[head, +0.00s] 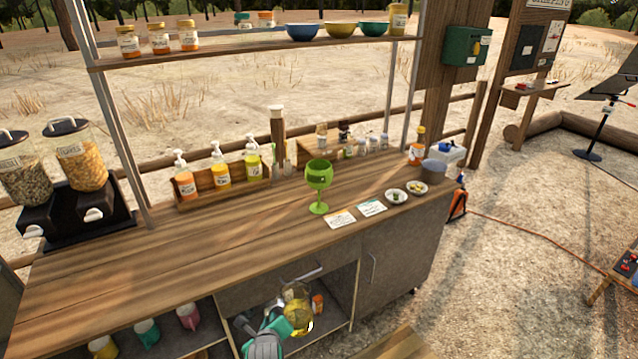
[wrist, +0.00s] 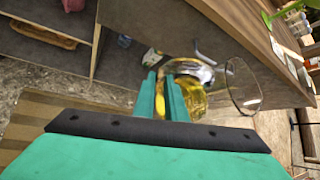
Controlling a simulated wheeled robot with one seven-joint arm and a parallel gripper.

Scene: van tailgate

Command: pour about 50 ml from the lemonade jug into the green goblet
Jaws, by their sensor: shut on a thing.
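The lemonade jug (head: 298,312) is clear with yellow liquid in it. In the head view it is in front of the counter's open lower shelf, below the countertop. My gripper (head: 284,331), teal, is at its left side. In the wrist view the two teal fingers of my gripper (wrist: 167,98) are shut on the jug (wrist: 195,102), apparently at its handle; the exact grip is partly hidden. The green goblet (head: 319,175) stands upright on the countertop, above and behind the jug. A piece of green shows at the top right of the wrist view.
Two cards (head: 341,219) and small dishes (head: 396,196) lie right of the goblet. Pump bottles (head: 221,168) stand behind it. The counter's front edge and a drawer lie between jug and goblet.

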